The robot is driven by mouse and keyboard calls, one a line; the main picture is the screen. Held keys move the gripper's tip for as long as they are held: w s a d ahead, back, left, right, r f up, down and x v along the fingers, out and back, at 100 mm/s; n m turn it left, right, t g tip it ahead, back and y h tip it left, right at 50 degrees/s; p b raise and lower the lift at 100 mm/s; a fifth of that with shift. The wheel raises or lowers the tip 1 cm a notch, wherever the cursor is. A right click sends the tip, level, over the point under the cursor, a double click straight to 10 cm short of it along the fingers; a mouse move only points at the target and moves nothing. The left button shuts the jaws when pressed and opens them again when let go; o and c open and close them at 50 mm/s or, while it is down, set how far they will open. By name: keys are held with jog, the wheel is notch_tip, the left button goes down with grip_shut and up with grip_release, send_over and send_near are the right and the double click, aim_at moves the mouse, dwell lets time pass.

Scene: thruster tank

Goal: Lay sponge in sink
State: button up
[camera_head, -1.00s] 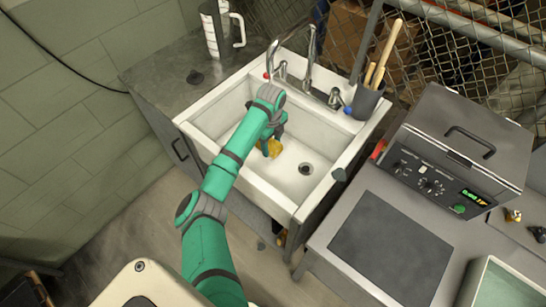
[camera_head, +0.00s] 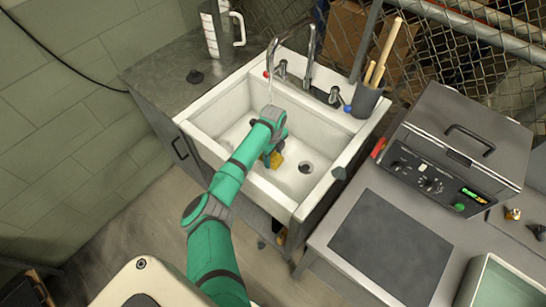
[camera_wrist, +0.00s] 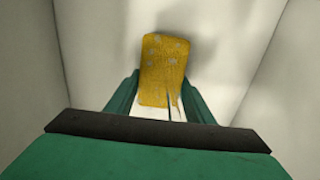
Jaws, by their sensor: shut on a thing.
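The yellow sponge (camera_wrist: 164,68) is between the two green fingers of my gripper (camera_wrist: 165,95) in the wrist view. My gripper is shut on it. In the head view the sponge (camera_head: 275,160) shows beside my gripper (camera_head: 270,155), inside the white sink (camera_head: 215,110). White sink walls and bottom surround the sponge in the wrist view. A shadow lies beside the sponge on the white surface; I cannot tell whether it touches the bottom.
The faucet (camera_head: 310,60) stands at the sink's back edge, with a thin stream of water below its spout. A dark cup of wooden-handled tools (camera_head: 366,100) stands at the back right corner. The drain (camera_head: 306,167) is right of the sponge.

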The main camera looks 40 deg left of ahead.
aim_at(273, 157)
jog(key=shift+w+f, duration=0.1)
jog(key=o, duration=0.9)
jog(key=shift+a, duration=0.15)
jog(key=shift+o, duration=0.9)
jog(key=shift+s+a, duration=0.15)
jog(key=shift+s, duration=0.15)
jog(key=shift+w+d, duration=0.15)
jog(key=shift+d, duration=0.3)
jog(key=shift+r, duration=0.3)
notch_tip(273, 157, up, 12)
jog(key=shift+f, duration=0.15)
jog(key=shift+a, duration=0.15)
